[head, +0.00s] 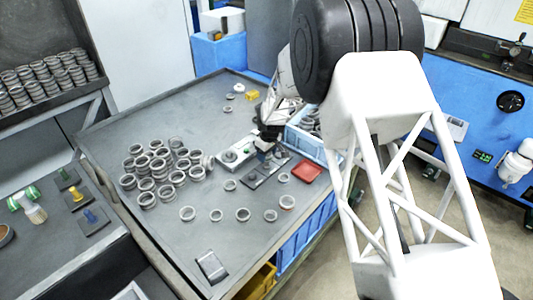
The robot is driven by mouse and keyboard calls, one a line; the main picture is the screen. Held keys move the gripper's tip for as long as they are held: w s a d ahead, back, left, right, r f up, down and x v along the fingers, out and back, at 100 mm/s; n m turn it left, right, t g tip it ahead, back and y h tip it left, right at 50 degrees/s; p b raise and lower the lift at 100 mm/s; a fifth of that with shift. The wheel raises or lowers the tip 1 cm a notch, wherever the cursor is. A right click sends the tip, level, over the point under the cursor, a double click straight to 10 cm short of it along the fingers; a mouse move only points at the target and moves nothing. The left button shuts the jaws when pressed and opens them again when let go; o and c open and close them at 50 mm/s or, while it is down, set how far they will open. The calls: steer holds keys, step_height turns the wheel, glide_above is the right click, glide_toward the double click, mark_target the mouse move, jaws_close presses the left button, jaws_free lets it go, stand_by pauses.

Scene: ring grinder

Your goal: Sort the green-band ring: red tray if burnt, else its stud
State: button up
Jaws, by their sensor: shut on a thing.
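My gripper (264,145) is over the middle of the grey table, beside a light grey device (236,154). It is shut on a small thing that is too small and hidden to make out. I cannot pick out a green band on any ring. The red tray (307,171) lies to the right of the gripper, near the table's right edge, and looks empty. A green stud (63,174), a yellow stud (75,194) and a blue stud (91,215) stand on dark plates on the left bench.
Several stacked grey rings (147,184) stand left of the device. Loose rings (242,214) lie in a row in front. A dark flat block (258,176) lies below the gripper. A blue crate (302,140) is behind the red tray. The table's front left is mostly clear.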

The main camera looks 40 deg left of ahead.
mark_target(266, 164)
steer(key=shift+f, duration=2.25)
steer(key=o, duration=1.1)
steer(key=shift+d+r, duration=0.15)
steer(key=shift+r, duration=1.1)
steer(key=shift+d+r, duration=0.2)
steer(key=shift+r, duration=1.1)
steer(key=shift+d+r, duration=0.15)
steer(key=shift+r, duration=1.1)
steer(key=shift+r, duration=0.1)
